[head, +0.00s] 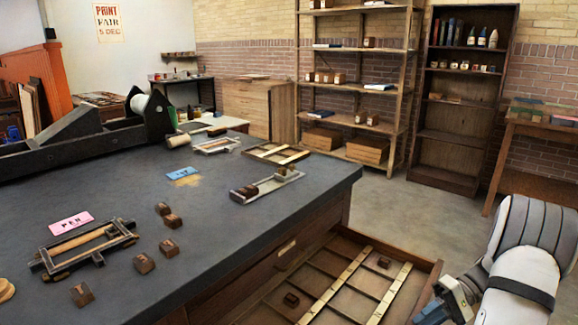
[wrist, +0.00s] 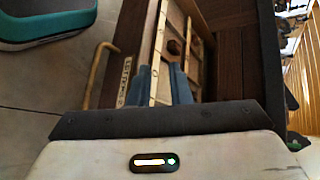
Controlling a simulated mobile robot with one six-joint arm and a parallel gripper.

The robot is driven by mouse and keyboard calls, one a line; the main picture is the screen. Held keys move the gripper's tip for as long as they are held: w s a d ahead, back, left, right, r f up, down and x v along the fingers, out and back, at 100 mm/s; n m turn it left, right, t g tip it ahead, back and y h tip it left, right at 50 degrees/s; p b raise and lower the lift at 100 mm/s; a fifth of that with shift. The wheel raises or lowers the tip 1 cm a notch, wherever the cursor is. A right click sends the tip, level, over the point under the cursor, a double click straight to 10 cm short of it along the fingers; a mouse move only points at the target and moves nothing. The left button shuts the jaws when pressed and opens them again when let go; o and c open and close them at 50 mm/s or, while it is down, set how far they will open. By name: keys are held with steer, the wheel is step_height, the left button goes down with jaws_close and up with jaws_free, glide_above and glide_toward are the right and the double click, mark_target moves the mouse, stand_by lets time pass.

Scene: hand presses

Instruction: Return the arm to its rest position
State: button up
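My white arm comes in at the lower right of the head view, partly cut off by the frame. My gripper (head: 436,308) is low there, beside the right edge of the open drawer (head: 330,270). In the wrist view my gripper (wrist: 160,74) shows two blue fingers with a gap between them and nothing held. The drawer (wrist: 165,30) lies beyond the fingertips, with a brown block (wrist: 174,47) inside it.
The dark-topped bench (head: 230,215) fills the left, holding several brown blocks (head: 143,263), a pink card (head: 71,222) and a blue card (head: 182,173). The drawer juts out below it. Shelves (head: 345,95) stand behind. Floor is clear between bench and shelves (head: 400,215).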

steer(key=s+a+r+t+h+p, duration=0.2)
steer(key=s+a+r+h+p, duration=0.2)
steer(key=r, duration=0.5)
steer(key=s+a+r+t+h+p, duration=0.1)
steer(key=s+a+r+h+p, duration=0.3)
steer(key=a+r, duration=0.5)
steer(key=s+a+r+n+t+h+p, duration=0.1)
steer(key=s+a+r+h+p, duration=0.3)
steer(key=r, duration=0.5)
steer(key=a+t+p, duration=0.1)
steer(key=a+p, duration=0.1)
steer(key=a, duration=0.1)
steer(key=shift+a+r+t, duration=0.15)
steer(key=shift+a+t, duration=0.05)
steer(key=shift+t, duration=0.1)
steer(key=shift+a, duration=0.1)
